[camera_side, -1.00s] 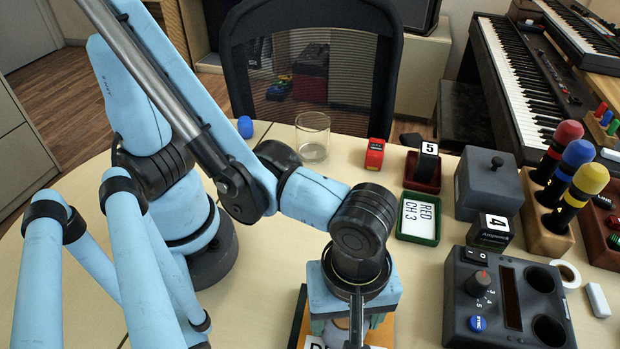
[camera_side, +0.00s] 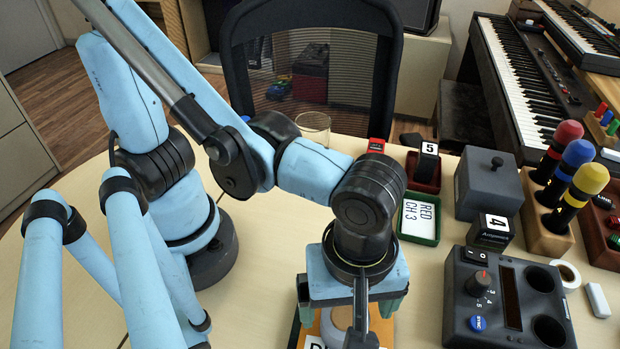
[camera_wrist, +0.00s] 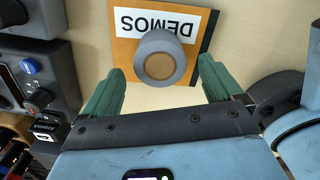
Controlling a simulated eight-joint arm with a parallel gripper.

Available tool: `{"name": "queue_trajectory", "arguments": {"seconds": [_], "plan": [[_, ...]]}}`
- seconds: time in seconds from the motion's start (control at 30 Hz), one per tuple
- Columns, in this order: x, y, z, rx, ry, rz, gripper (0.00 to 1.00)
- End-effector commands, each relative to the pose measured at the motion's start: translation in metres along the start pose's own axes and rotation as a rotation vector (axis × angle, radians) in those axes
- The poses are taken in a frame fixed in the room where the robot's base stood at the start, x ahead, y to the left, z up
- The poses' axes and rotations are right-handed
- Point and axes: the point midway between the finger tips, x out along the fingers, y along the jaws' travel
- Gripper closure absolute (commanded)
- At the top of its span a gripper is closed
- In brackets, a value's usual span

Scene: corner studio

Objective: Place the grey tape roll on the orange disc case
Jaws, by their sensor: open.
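The grey tape roll (camera_wrist: 160,42) lies flat on the orange disc case (camera_wrist: 124,60), with orange showing through its hole in the wrist view. It sits near the case's edge on my gripper's side, below the white DEMOS label. In the side view the roll (camera_side: 341,316) and the case (camera_side: 309,333) are partly hidden by my gripper. My gripper (camera_wrist: 160,82) is open, its green fingers to either side of the roll with clear gaps and touching nothing that I can see.
A dark control box (camera_side: 511,300) stands to the right on the table. A clear glass (camera_side: 314,127) stands at the back.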

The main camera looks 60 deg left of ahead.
Motion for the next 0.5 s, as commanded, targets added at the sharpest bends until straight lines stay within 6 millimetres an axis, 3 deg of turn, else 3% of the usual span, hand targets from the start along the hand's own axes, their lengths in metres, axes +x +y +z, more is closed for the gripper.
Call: {"name": "queue_trajectory", "arguments": {"seconds": [0.5], "plan": [[-0.070,0.000,0.000,0.000,0.001,0.000,0.07]]}}
